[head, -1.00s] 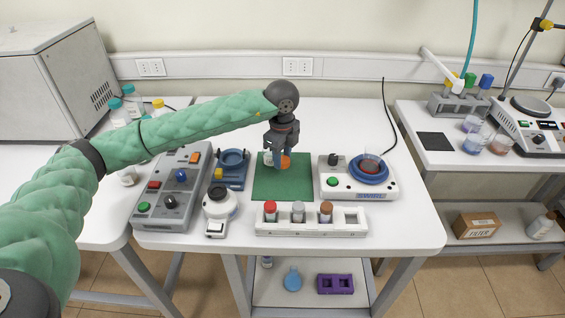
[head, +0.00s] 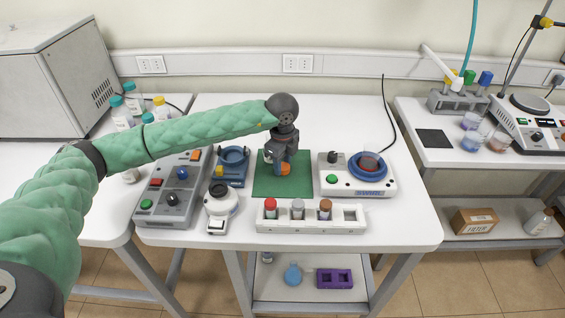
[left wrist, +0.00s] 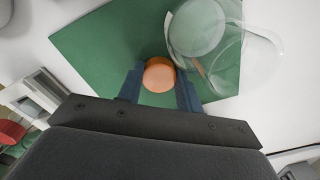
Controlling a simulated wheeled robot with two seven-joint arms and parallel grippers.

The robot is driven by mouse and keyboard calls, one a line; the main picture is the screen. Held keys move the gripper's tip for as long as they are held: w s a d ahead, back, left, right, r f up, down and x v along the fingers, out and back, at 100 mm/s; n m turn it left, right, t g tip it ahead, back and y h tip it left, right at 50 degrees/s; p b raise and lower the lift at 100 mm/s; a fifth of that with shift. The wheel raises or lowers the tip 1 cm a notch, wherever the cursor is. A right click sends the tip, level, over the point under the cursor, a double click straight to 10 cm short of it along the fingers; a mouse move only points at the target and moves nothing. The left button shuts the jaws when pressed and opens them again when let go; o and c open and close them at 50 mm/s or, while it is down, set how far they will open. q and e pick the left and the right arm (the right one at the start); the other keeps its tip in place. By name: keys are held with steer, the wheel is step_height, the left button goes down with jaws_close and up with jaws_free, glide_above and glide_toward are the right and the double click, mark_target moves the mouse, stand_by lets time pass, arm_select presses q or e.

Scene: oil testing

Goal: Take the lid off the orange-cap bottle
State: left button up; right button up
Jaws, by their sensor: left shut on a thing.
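The orange cap (head: 284,168) shows low between the fingers of my left gripper (head: 279,167), over the green mat (head: 300,186). In the left wrist view the round orange cap (left wrist: 158,76) sits between the two dark blue fingertips, and my left gripper (left wrist: 160,84) is shut on it. The bottle body under the cap is hidden, so I cannot tell whether the cap is still seated on it. A clear glass vessel (left wrist: 205,40) stands right beside the cap. My right gripper is not in view.
A white rack (head: 345,219) with several capped tubes stands in front of the mat. A white heater unit (head: 343,183) is to the right.

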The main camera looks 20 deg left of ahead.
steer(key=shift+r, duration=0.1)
arm_select(q)
steer(key=o, duration=1.1)
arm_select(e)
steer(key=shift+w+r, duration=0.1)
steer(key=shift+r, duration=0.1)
arm_select(q)
steer(key=shift+r, duration=0.1)
